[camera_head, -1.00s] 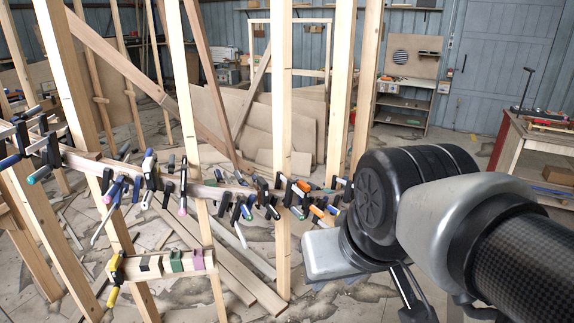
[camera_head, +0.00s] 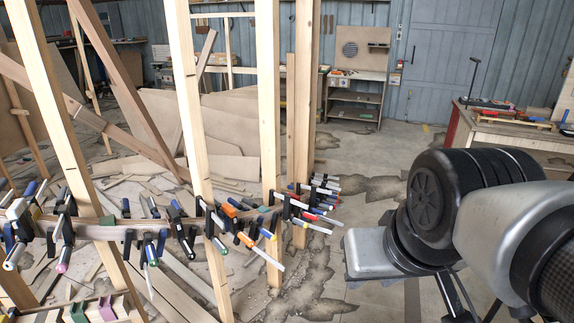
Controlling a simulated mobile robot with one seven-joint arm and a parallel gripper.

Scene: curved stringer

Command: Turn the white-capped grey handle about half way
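Several bar clamps hang along a curved wooden stringer (camera_head: 105,232) on upright posts. Their handles are small here, and I cannot tell for certain which one is the white-capped grey handle. A cluster of clamps with pale bars and coloured ends (camera_head: 318,208) sits at the stringer's right end. Darker clamps (camera_head: 180,225) hang along its middle. My arm comes in from the right, and dark parts at its end (camera_head: 456,298) reach the bottom edge, apart from the clamps in the picture. I cannot make out the gripper's fingertips or anything held.
Wooden posts (camera_head: 269,120) stand upright along the stringer. Offcuts and sheets (camera_head: 225,130) litter the floor behind. A workbench (camera_head: 515,130) stands at the right, and a shelf unit (camera_head: 355,98) stands at the back. Floor between the posts and my arm is mostly open.

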